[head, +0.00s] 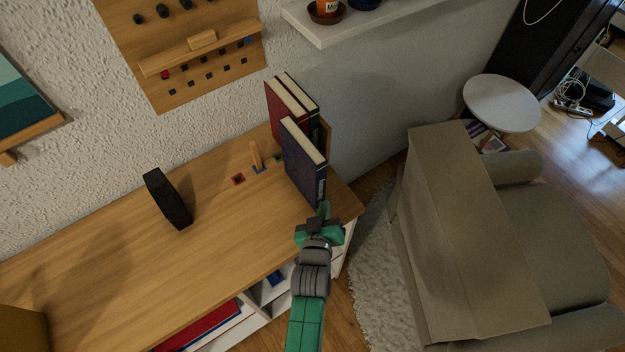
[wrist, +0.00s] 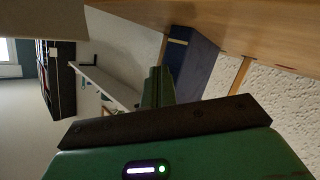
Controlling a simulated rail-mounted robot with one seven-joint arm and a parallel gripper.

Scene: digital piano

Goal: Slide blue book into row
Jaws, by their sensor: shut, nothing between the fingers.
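The blue book (head: 303,168) stands upright on the wooden cabinet top, near its right end. It sticks out in front of a red book (head: 286,112) and a dark green book (head: 302,96), which stand upright behind it. My gripper (head: 323,212) is shut and empty at the near, lower edge of the blue book; I cannot tell whether it touches. In the wrist view the blue book (wrist: 195,65) is beside and beyond my shut fingers (wrist: 158,88). The lower parts of the red and green books are partly hidden by the blue one.
A wooden end support (head: 325,137) stands right of the books. A black block (head: 168,199) stands on the cabinet top (head: 120,250) to the left, with free room between. A beige armchair (head: 470,230) is right.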

